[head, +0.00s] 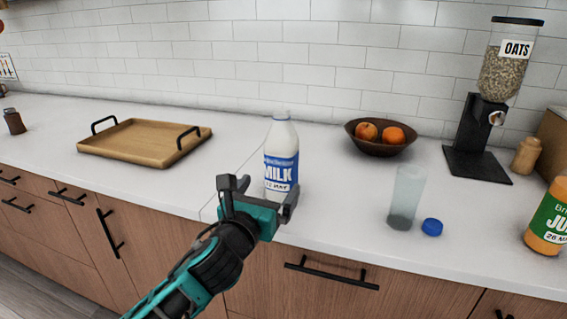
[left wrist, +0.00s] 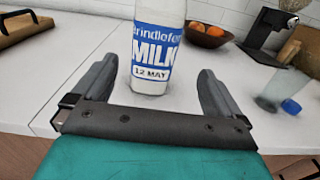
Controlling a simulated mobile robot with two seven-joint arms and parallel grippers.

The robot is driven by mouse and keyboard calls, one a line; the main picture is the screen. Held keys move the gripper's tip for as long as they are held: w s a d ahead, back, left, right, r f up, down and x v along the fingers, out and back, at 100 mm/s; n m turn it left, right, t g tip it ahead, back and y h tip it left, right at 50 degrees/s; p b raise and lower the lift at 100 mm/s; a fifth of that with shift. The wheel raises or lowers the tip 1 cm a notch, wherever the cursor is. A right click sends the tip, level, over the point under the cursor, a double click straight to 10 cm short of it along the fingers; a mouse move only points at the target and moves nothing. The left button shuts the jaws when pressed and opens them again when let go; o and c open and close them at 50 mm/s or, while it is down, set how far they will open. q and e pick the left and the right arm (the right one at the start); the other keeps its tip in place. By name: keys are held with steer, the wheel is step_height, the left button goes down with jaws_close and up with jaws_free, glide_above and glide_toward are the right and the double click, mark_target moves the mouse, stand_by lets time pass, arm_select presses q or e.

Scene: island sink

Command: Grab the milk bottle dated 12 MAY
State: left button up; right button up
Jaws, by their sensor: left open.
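The milk bottle (head: 281,150) is white with a blue label that reads MILK and a white strip dated 12 MAY. It stands upright on the white counter, near its front edge. My left gripper (head: 262,192) is open just in front of the bottle. In the left wrist view, the bottle (left wrist: 155,45) stands beyond the two fingertips (left wrist: 158,80), roughly centred between them, and its date strip is readable. The gripper hides part of the bottle's base in the head view. My right gripper is in neither view.
A wooden tray (head: 140,142) lies to the left. A bowl of oranges (head: 381,147) sits behind right.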

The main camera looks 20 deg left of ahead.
mark_target(276, 174)
arm_select(q)
steer(key=w, duration=0.5)
steer(key=shift+w+d, duration=0.1)
steer(key=shift+w, duration=0.1)
steer(key=w, duration=0.2)
steer(key=w+b, duration=0.1)
steer(key=w, duration=0.1)
steer(key=shift+a+f, duration=0.25)
steer(key=shift+w, duration=0.55)
steer(key=shift+c, duration=0.2)
steer(key=c, duration=1)
steer(key=shift+o, duration=0.2)
